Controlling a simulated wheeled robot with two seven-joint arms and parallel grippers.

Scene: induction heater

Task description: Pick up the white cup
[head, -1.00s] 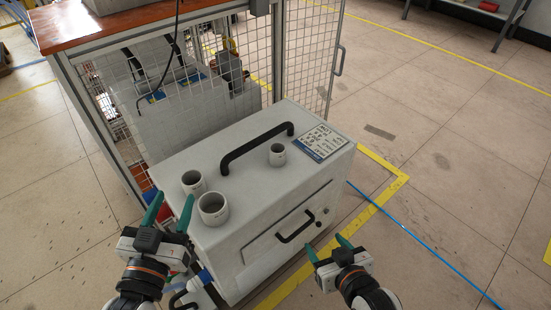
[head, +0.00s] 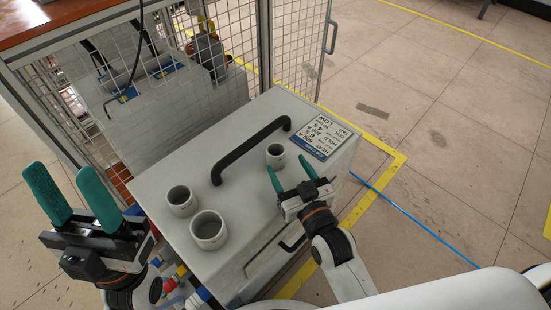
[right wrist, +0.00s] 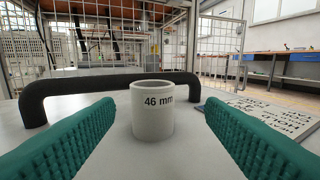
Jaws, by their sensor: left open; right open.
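Three whitish cups stand upright on top of the grey heater box (head: 240,150). The smallest cup (head: 275,157) is at the right, near the label plate. In the right wrist view a cup marked "46 mm" (right wrist: 152,112) stands ahead, between my open green fingers. My right gripper (head: 289,175) is open and empty, just in front of the smallest cup. The two other cups, a middle one (head: 181,202) and a larger one (head: 208,231), stand at the left end of the box top. My left gripper (head: 72,195) is open and empty, left of the box, fingers pointing up.
A black handle (head: 248,151) arches over the box top behind the cups. A label plate (head: 322,138) lies at the right end. A mesh cage (head: 235,50) stands behind the box. A blue hose (head: 415,225) runs across the floor at right.

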